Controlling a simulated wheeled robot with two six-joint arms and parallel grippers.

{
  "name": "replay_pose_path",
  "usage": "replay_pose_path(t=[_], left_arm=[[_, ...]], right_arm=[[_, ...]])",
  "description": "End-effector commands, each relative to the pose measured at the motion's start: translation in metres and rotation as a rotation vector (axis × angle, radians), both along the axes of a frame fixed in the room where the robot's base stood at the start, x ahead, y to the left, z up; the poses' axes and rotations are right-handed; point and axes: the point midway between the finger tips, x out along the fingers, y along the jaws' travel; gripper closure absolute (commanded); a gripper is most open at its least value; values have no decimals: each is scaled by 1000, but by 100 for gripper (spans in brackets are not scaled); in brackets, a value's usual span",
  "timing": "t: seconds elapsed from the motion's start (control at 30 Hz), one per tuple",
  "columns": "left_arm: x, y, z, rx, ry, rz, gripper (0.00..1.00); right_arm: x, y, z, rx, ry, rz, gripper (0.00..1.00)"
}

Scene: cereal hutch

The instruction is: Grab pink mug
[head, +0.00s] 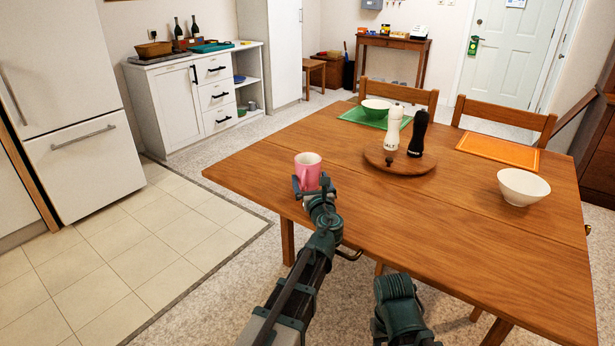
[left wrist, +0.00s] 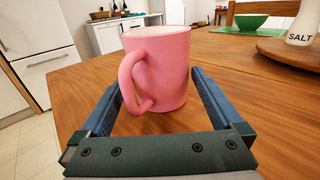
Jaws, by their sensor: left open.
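A pink mug (head: 308,170) with a pale inside stands upright on the wooden table (head: 420,240), close to its left edge. My left gripper (head: 315,187) is at the mug, low down near the tabletop. In the left wrist view the mug (left wrist: 160,68) stands between the two open fingers of the left gripper (left wrist: 155,95). Its handle points toward the camera and to the left. I see a gap between the mug and the right finger; the handle is close to the left finger. Part of my right arm shows at the bottom of the head view, but its gripper is not visible.
A round wooden board (head: 400,162) holds a white salt mill (head: 393,130) and a dark pepper mill (head: 418,135). A green bowl (head: 376,108) is behind them, and a white bowl (head: 522,187) is at the right. The near tabletop is clear.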

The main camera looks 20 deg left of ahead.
Motion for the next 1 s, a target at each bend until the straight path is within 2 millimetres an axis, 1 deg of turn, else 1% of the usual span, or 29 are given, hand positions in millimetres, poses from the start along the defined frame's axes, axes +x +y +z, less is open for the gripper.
replay_pose_path(t=[0.03, 0.17, 0.23, 0.4, 0.43, 0.57, 0.6, 0.67, 0.7, 0.77, 0.8, 0.9, 1.0], left_arm=[[11, 5, 0, 0, 0, 2, 0], [26, 12, 0, 0, 0, 1, 0], [28, 14, 0, 0, 0, 1, 0], [27, 14, 0, 0, 0, 0, 0], [27, 14, 0, 0, 0, 0, 2], [27, 14, 0, 0, 0, 0, 25], [27, 14, 0, 0, 0, 0, 32], [27, 14, 0, 0, 0, 0, 43], [27, 14, 0, 0, 0, 0, 50], [27, 14, 0, 0, 0, 0, 61], [27, 14, 0, 0, 0, 0, 68], [27, 14, 0, 0, 0, 0, 85], [27, 14, 0, 1, 0, 0, 85]], right_arm=[[0, 0, 0, 0, 0, 0, 50], [0, 0, 0, 0, 0, 0, 50], [0, 0, 0, 0, 0, 0, 50], [0, 0, 0, 0, 0, 0, 50], [0, 0, 0, 0, 0, 0, 50], [0, 0, 0, 0, 0, 0, 50], [0, 0, 0, 0, 0, 0, 50], [0, 0, 0, 0, 0, 0, 50], [0, 0, 0, 0, 0, 0, 50], [0, 0, 0, 0, 0, 0, 50], [0, 0, 0, 0, 0, 0, 50], [0, 0, 0, 0, 0, 0, 50], [0, 0, 0, 0, 0, 0, 50]])
